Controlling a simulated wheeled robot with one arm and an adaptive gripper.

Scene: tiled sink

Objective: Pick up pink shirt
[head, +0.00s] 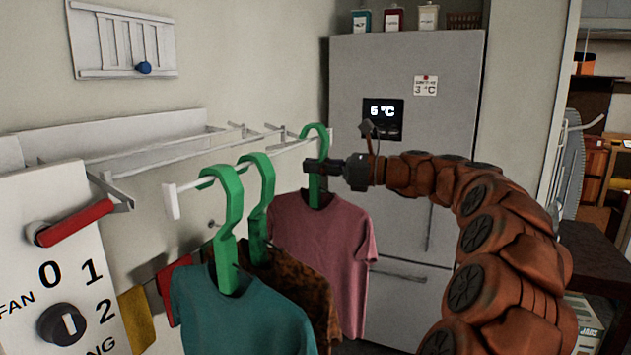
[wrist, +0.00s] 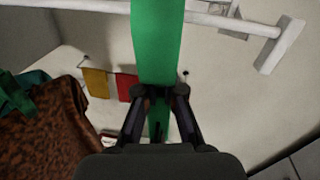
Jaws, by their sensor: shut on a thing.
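The pink shirt (head: 330,245) hangs upright on a green hanger (head: 317,185), farthest back of the shirts in the head view. The hook of that hanger is at the white rack bar. My gripper (head: 312,167) is shut on the hanger's green stem, above the shirt's collar. In the wrist view, the fingers of my gripper (wrist: 159,92) close on the wide green hanger stem (wrist: 157,45). The pink shirt cannot be made out in the wrist view.
A teal shirt (head: 240,315) and a brown patterned shirt (head: 290,290) hang in front on green hangers. The white rack (head: 240,152) is fixed to the wall. A grey fridge (head: 400,75) stands behind. A panel with a knob (head: 62,323) is at left.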

